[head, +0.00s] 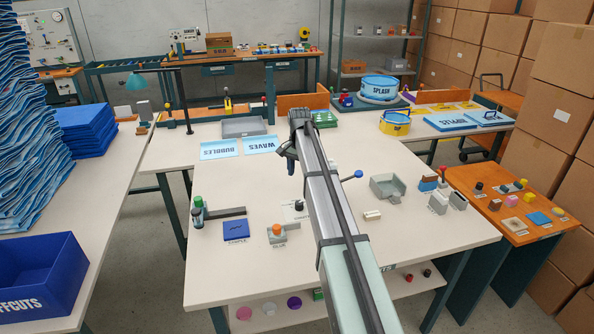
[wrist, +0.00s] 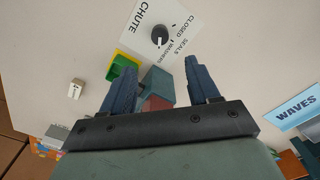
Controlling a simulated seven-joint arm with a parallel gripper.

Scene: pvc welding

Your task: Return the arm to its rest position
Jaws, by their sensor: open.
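My arm reaches from the lower right of the head view up over the middle of the white table (head: 440,225). My gripper (head: 288,160) is at its far end, above the table's back half. In the wrist view my gripper (wrist: 160,85) shows two blue-grey fingers spread apart, with nothing held between them. Beyond the fingers lie a teal and red block-like part (wrist: 157,88) and a green and yellow piece (wrist: 122,72). A white plate marked CHUTE and CLOSED with a black knob (wrist: 159,35) lies beyond them. The arm hides part of the table in the head view.
A blue SAMPLE square (head: 236,230), a grey holder with an orange top (head: 277,233) and a grey tray (head: 388,187) sit on the table. BUBBLES (head: 220,150) and WAVES (head: 260,145) sheets lie behind. An orange side table (head: 515,210) stands at right.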

